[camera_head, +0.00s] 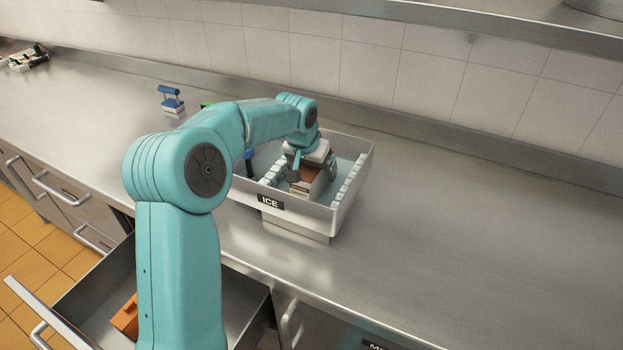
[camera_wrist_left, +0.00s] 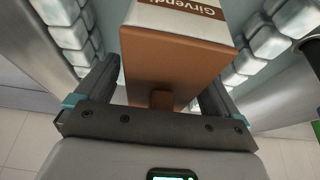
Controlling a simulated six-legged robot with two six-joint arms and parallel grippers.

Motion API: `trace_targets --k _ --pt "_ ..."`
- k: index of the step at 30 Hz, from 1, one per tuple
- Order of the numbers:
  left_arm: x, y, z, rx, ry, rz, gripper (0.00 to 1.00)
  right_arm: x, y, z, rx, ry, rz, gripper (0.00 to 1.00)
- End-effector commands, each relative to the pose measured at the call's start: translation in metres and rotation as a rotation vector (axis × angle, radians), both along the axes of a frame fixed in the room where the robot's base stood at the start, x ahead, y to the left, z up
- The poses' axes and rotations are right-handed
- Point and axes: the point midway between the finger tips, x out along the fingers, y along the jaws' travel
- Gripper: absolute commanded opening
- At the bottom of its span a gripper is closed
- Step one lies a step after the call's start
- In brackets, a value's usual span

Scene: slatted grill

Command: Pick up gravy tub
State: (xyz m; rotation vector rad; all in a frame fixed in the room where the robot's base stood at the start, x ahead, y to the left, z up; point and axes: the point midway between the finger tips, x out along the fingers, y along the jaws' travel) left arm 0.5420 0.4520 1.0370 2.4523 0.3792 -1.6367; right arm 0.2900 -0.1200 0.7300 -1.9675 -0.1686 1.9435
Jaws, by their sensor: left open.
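The gravy tub (camera_head: 305,187), a small brown and white box, stands in the metal bin marked ICE (camera_head: 337,215). In the left wrist view the tub (camera_wrist_left: 172,62) shows a brown face and a white band with brown lettering. My left gripper (camera_head: 313,168) reaches down into the bin over the tub and hides part of it. The left wrist view shows my left gripper (camera_wrist_left: 158,82) open, with one finger on each side of the tub. I cannot tell whether either finger touches it. My right gripper is in neither view.
White ice blocks (camera_head: 350,178) line the bin's sides, close to the tub. A blue-handled tool (camera_head: 171,98) stands on the counter at the back left. An open drawer (camera_head: 245,308) holds an orange item (camera_head: 126,317). The counter right of the bin is clear.

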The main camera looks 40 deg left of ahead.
Motion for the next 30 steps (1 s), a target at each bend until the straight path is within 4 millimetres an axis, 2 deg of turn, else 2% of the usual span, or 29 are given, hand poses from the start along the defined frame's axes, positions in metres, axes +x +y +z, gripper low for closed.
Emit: trace_targets --k 3,4,11,19,23,26,30 --pt "0.0 0.0 0.0 0.0 0.0 0.0 0.96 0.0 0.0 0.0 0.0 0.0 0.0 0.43" --pt "0.0 0.0 0.0 0.0 0.0 0.0 0.93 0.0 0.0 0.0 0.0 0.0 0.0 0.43" --pt "0.0 0.0 0.0 0.0 0.001 0.0 0.18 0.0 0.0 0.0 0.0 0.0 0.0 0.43" --pt "0.0 0.0 0.003 0.001 -0.003 0.001 0.15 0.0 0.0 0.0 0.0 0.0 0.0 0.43" --pt "0.0 0.0 0.011 0.001 -0.004 0.001 0.15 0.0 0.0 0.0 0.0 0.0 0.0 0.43" --pt "0.001 0.0 0.025 0.002 -0.007 0.001 0.15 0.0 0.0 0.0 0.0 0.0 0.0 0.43" --pt "0.001 0.0 0.057 0.003 -0.009 0.0 0.15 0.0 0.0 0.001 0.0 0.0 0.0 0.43"
